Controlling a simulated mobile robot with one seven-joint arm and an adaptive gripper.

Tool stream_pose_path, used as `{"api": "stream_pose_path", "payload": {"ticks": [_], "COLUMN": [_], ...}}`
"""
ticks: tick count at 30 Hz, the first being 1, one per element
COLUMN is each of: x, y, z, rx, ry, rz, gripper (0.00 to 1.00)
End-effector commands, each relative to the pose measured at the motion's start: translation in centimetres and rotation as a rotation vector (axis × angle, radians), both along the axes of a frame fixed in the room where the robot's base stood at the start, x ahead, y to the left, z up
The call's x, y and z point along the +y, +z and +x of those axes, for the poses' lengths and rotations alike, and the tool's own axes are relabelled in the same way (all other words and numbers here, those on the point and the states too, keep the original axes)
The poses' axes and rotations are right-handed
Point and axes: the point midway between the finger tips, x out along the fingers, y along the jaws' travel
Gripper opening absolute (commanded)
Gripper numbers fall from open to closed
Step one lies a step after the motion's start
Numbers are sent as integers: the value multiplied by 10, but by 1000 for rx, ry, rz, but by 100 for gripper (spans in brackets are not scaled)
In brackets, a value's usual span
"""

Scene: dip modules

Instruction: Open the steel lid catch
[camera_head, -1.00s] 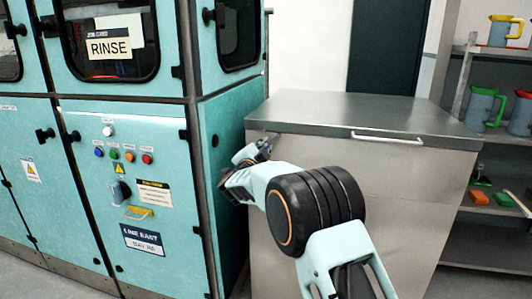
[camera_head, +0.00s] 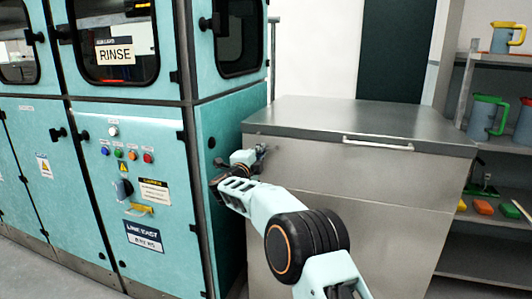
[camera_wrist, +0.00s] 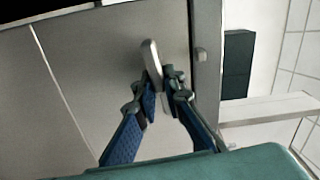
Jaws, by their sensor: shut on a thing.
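The steel lid catch (camera_wrist: 152,62) shows in the wrist view as a rounded metal lever on the front of the steel cabinet, near its edge. My gripper (camera_wrist: 160,92) is shut on the catch, with one finger on each side of its lower part. In the head view my gripper (camera_head: 258,155) is at the upper left of the cabinet front, just below the lid (camera_head: 350,120). The lid lies flat and shut on the cabinet (camera_head: 345,215). The catch itself is too small and covered by my gripper in the head view.
A teal rinse machine (camera_head: 130,180) with buttons stands close on the left of the cabinet. A bar handle (camera_head: 378,140) runs along the lid's front edge. Shelves with jugs (camera_head: 485,117) stand on the right. The floor at lower left is clear.

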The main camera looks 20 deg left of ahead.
Motion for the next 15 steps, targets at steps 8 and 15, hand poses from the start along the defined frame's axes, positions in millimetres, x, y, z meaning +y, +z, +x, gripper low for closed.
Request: {"api": "stream_pose_path", "payload": {"ticks": [8,15], "x": [7,8], "y": [-3,-3], "z": [0,0], "rx": [2,2], "ry": [0,0], "rz": [51,58], "gripper": [0,0]}}
